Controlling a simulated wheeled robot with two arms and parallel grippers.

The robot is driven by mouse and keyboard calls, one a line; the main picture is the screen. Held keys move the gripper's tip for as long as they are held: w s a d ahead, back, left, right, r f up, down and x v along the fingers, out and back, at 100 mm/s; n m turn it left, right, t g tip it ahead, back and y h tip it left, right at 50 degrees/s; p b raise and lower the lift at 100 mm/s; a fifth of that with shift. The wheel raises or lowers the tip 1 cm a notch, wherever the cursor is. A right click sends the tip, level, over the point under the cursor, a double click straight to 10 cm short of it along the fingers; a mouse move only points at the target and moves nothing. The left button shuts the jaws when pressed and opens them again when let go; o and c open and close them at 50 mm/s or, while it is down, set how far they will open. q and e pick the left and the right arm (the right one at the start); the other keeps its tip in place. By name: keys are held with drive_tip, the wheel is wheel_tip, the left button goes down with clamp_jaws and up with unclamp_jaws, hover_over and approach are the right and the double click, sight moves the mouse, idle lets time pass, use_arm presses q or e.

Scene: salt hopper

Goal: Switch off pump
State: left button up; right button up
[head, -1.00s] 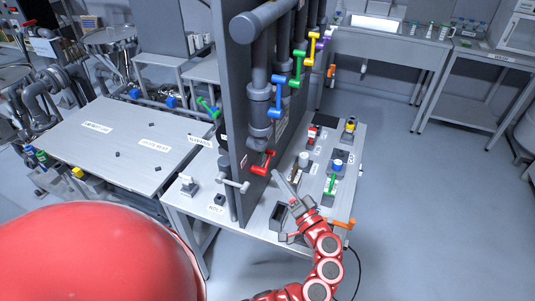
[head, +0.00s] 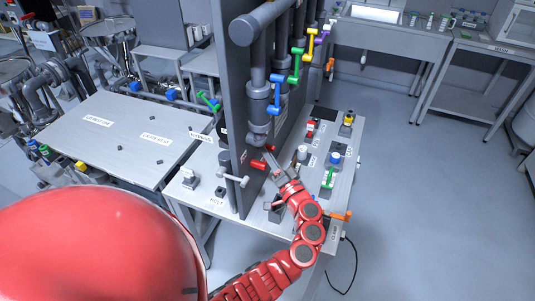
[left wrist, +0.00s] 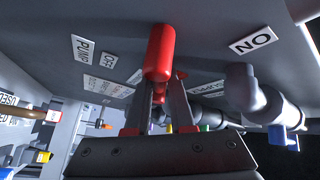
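In the head view the red handle (head: 257,164) is at the panel's lower edge, partly hidden by my left gripper (head: 266,162). My right gripper is not in view.
Blue (head: 276,95), green (head: 295,66) and yellow (head: 311,43) valve handles line the panel above. A white handle (head: 232,176) is close on the left. The bench (head: 350,152) carries several small controls; an orange handle (head: 341,215) is at its front right.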

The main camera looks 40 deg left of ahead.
use_arm(q)
clamp_jaws()
drive_tip(key=shift+w+m+h+p, duration=0.1)
drive_tip(key=shift+m+h+p, duration=0.25)
drive_tip(key=shift+p, duration=0.2)
drive_tip(key=m+p, duration=0.1)
drive_tip(key=m+h+p, duration=0.1)
drive_tip(key=shift+w+f+m+h+p, duration=0.2)
drive_tip(key=shift+f+m+h+p, duration=0.05)
drive_tip(key=shift+p, duration=0.1)
drive_tip(key=shift+f+m+g+h+p, duration=0.8)
drive_tip(key=shift+m+h+p, duration=0.2)
drive_tip(key=shift+m+p, duration=0.45)
drive_tip(key=shift+f, duration=0.15)
drive_tip(key=o, duration=0.7)
unclamp_jaws()
drive_tip(key=shift+c, duration=0.2)
drive_tip(key=shift+d, duration=0.1)
